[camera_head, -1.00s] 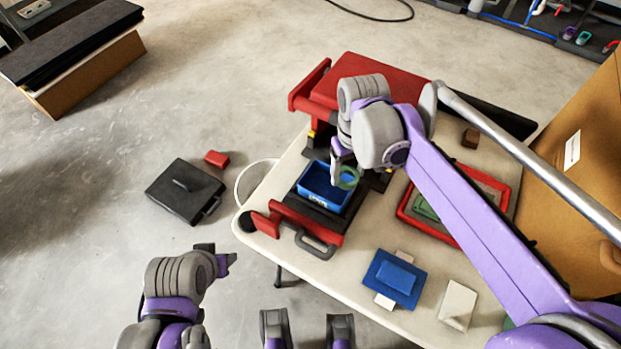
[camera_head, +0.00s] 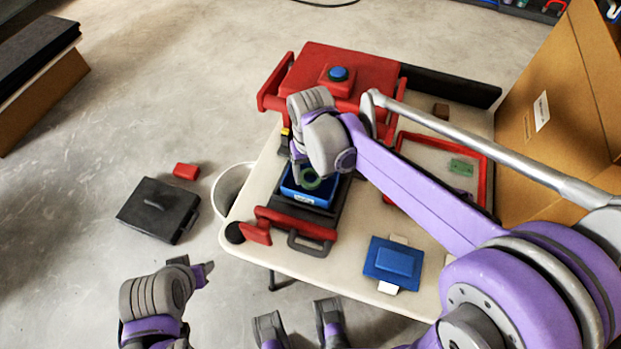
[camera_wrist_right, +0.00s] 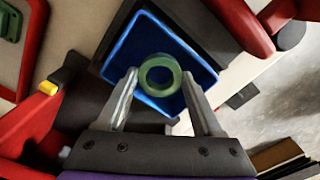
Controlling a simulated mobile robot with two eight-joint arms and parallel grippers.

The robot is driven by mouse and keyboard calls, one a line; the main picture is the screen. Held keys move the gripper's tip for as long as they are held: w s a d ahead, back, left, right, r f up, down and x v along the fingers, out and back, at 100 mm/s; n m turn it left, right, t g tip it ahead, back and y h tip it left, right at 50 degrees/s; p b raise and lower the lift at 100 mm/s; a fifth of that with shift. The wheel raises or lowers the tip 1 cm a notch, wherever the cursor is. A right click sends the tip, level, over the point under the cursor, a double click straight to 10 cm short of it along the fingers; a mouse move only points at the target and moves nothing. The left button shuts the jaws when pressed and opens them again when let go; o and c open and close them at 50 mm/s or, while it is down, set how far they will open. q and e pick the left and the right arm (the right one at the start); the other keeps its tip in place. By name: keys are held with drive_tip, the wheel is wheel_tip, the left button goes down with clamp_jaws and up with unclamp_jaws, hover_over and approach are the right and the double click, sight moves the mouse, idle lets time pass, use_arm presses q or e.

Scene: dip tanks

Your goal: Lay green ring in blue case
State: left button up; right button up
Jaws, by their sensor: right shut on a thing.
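The blue case (camera_head: 289,190) is an open box seated in the dark and red fixture on the table. It also shows in the right wrist view (camera_wrist_right: 121,57). The green ring (camera_head: 312,182) is over the case's interior; the right wrist view shows the ring (camera_wrist_right: 147,78) between my fingertips with the blue floor behind it. My right gripper (camera_wrist_right: 158,80) is shut on the ring. I cannot tell how far the ring is above the case floor. My left gripper (camera_head: 203,273) is off the table at lower left, apart from the case; its jaws are unclear.
A red press-like block with a blue button (camera_head: 338,74) stands behind the case. A red frame (camera_head: 484,180) holding a green piece lies to the right. A blue lid-like block (camera_head: 392,262) lies at the table's front. A cardboard box (camera_head: 550,120) stands at right.

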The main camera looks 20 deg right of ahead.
sight(311, 180)
drive_tip(key=shift+f, duration=1.4)
drive_tip(key=shift+f, duration=0.1)
drive_tip(key=o, duration=1.5)
drive_tip(key=shift+r, duration=0.25)
wheel_tip(311, 180, up, 12)
drive_tip(key=shift+f+p, duration=0.1)
drive_tip(key=shift+p, duration=0.6)
